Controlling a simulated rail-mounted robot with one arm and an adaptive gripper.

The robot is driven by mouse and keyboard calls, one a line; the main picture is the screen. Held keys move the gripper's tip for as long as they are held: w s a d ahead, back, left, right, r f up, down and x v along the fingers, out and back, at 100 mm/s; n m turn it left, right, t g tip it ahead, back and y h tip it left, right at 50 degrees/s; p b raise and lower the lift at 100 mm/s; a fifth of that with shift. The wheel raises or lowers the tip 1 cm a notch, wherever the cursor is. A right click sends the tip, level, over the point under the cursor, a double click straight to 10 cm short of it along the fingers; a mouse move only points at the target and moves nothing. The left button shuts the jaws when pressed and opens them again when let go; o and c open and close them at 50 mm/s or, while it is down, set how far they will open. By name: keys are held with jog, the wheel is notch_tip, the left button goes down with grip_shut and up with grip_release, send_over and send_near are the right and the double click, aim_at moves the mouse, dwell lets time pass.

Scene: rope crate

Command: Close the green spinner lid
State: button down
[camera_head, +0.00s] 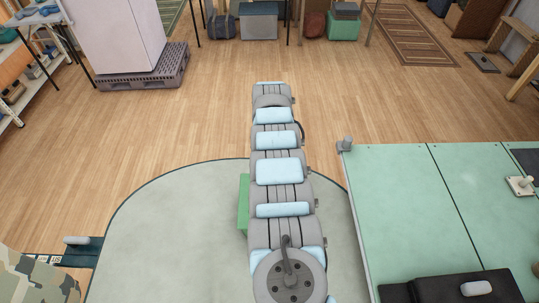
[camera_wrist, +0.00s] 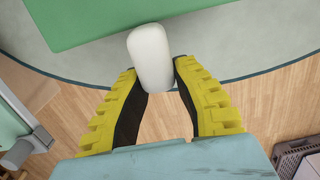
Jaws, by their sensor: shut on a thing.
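A green flat panel, which looks like the lid (camera_wrist: 110,18), fills the top of the wrist view. In the head view only a narrow strip of the green lid (camera_head: 243,203) shows left of my arm. A white rounded handle (camera_wrist: 149,50) stands out over the lid's near edge. My gripper (camera_wrist: 156,70), with yellow ribbed fingers and dark pads, is shut on the handle near its lower end. The join between handle and lid is not clear. In the head view my arm hides the gripper and handle.
A large pale round surface (camera_head: 150,215) with a dark rim lies under the lid. A pale green table (camera_head: 400,190) stands close on the right, with a dark box (camera_head: 455,290) on it. A camouflage-covered thing (camera_head: 35,280) is at lower left. Wooden floor (camera_head: 190,120) beyond is clear.

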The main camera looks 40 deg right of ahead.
jog(key=c, duration=0.8)
grip_release()
jog(key=shift+o, duration=0.2)
jog(key=shift+r, duration=0.1)
notch_tip(320, 180, up, 12)
jog(key=shift+w+d, duration=0.25)
